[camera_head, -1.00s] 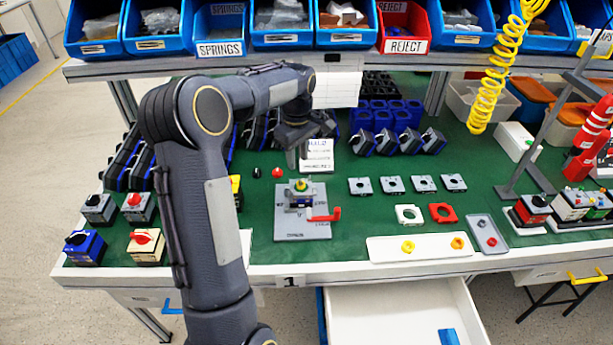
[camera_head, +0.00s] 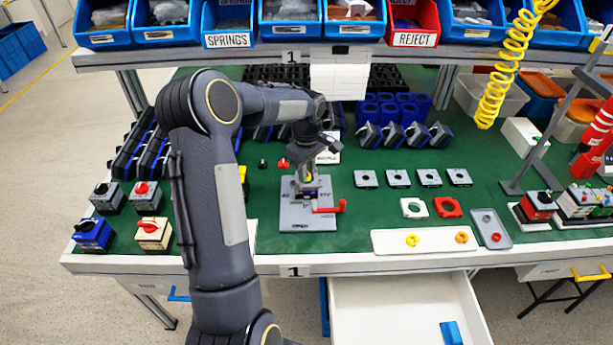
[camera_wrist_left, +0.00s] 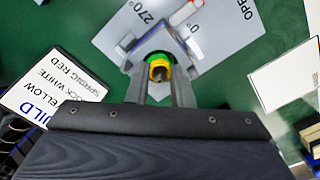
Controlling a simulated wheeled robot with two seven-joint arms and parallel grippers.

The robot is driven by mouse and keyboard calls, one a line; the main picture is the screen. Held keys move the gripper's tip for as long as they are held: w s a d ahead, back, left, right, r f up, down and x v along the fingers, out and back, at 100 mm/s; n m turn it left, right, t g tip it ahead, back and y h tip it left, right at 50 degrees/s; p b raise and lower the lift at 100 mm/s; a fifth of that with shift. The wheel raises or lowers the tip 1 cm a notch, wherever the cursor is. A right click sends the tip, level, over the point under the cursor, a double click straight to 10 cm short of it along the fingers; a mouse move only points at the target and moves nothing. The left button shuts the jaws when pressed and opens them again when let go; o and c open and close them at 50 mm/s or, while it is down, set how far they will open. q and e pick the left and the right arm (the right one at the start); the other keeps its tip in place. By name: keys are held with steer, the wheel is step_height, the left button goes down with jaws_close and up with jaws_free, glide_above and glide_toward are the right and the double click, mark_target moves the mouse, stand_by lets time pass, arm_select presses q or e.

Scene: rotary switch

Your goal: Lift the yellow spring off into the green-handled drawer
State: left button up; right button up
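The yellow spring (camera_wrist_left: 159,71) sits in a green ring on the fixture on the grey plate (camera_head: 308,222), which has a red crank handle (camera_head: 332,207). My left gripper (camera_head: 306,185) is lowered over the fixture. In the left wrist view my fingers (camera_wrist_left: 160,78) stand apart, one on each side of the spring; contact with it is not clear. In the head view the gripper hides most of the spring. A white drawer (camera_head: 385,320) stands open below the table; its front and handle are out of view. My right gripper is not in view.
A blue handle (camera_head: 178,295) is at lower left and a yellow handle (camera_head: 590,275) at lower right. A blue block (camera_head: 451,333) lies in the open drawer. A white tray (camera_head: 430,241) and several grey plates lie right of the fixture. A build card (camera_wrist_left: 52,87) lies beside it.

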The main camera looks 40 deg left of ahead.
arm_select(q)
jaws_close()
steer(key=shift+r, duration=0.55)
step_height(320, 180, up, 2)
steer(key=shift+r, duration=0.25)
steer(key=s+d+r+b, duration=0.2)
steer(key=s+d+r, duration=0.7)
steer(key=s, duration=0.1)
steer(key=shift+s+d+r, duration=0.2)
steer(key=shift+s, duration=0.1)
